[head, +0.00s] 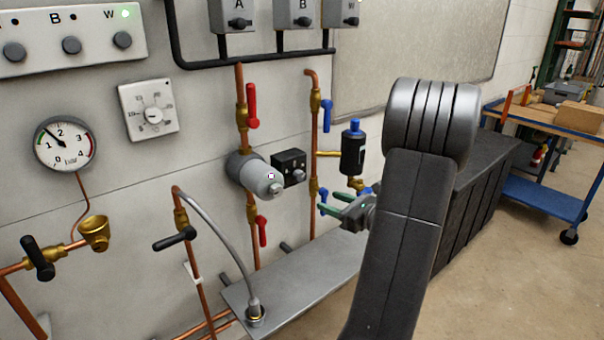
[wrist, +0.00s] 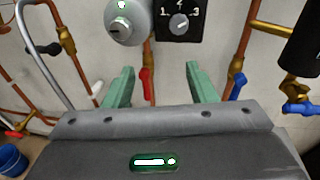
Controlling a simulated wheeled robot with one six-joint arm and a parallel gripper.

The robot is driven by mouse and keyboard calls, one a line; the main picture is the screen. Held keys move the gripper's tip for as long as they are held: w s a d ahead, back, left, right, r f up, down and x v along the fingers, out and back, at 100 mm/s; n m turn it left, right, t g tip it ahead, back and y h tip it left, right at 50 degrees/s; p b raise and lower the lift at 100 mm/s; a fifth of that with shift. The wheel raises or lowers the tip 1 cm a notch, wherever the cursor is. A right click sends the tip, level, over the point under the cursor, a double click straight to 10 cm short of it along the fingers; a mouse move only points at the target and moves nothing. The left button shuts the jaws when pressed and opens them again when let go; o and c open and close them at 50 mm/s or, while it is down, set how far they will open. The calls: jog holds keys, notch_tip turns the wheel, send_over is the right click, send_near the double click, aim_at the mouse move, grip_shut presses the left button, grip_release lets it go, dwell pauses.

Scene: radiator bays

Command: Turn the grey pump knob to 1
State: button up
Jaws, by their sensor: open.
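The pump is a grey cylinder (head: 258,176) on the red-handled copper pipe, with a black control box (head: 290,160) on its right side. The small grey knob (head: 298,174) is on the box's front. In the wrist view the knob (wrist: 180,24) shows at the top, with 1 at left, 2 above and 3 at right. My gripper (head: 331,202) has green fingers and is below and right of the box. In the wrist view my gripper (wrist: 160,86) is open and empty, apart from the knob.
A red valve handle (head: 262,230) is below the pump and another red handle (head: 252,106) above. A blue-handled pipe (head: 314,140) and a black cylinder (head: 353,150) stand to the right. A grey ledge (head: 290,280) runs beneath.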

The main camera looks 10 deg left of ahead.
aim_at(302, 177)
jog(key=shift+m+t, duration=0.7)
jog(key=shift+m, duration=0.1)
jog(key=x, duration=0.5)
jog(key=w+d+p+x, duration=0.1)
jog(key=x, duration=0.3)
jog(key=w+r+p+x, duration=0.1)
jog(key=x, duration=0.4)
jog(key=shift+w+a, duration=0.15)
jog(key=shift+w, duration=0.15)
jog(key=shift+c, duration=0.2)
jog(key=shift+f, duration=0.1)
jog(key=c, duration=0.9)
